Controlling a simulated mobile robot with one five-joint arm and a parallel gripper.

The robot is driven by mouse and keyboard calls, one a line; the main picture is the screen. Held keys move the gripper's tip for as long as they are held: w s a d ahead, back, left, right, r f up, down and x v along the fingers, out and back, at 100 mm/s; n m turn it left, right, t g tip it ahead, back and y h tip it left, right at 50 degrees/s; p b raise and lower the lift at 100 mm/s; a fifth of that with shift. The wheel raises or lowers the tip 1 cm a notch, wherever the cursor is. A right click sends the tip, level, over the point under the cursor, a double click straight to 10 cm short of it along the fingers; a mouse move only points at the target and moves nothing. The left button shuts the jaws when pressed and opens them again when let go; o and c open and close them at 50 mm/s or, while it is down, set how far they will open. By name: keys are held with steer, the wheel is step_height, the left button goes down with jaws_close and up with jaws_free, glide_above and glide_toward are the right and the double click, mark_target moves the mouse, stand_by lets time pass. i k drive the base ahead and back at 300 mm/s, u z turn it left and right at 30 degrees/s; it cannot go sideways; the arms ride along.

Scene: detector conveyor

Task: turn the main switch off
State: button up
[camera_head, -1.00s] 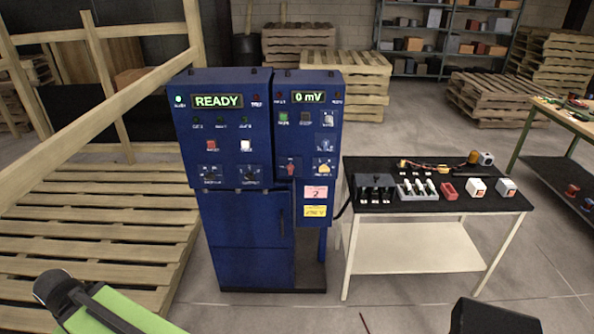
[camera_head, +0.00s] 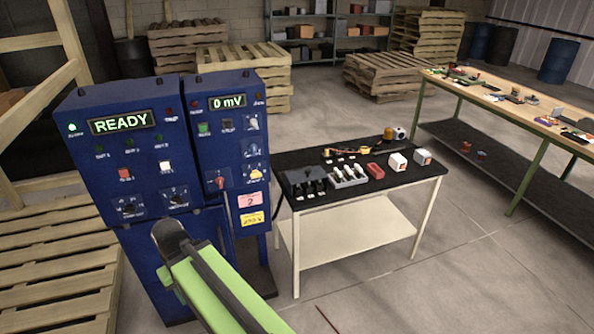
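A blue control cabinet stands at the left with a left panel (camera_head: 125,170) and a narrower right panel (camera_head: 226,140). The left display (camera_head: 121,121) reads READY and the right display (camera_head: 228,102) reads 0 mV. A red rotary handle (camera_head: 219,182) and a knob on a yellow base (camera_head: 255,174) sit low on the right panel. Two dark rotary knobs sit low on the left panel. The labels are too small to read, so I cannot tell which is the main switch. My green arm reaches up in front of the lower cabinet and hides part of it. My gripper's fingers are not in view.
A black-topped table (camera_head: 410,188) beside the cabinet holds a grey rack, a red tray and white boxes. A wooden workbench (camera_head: 455,84) stands at the right. Wooden pallets (camera_head: 60,265) lie at the left. The floor (camera_head: 480,275) at front right is clear.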

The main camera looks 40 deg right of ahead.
mark_target(220, 181)
steer(key=z, duration=1.15)
steer(key=k, duration=1.65)
steer(key=u, duration=0.3)
steer(key=i, duration=2.45)
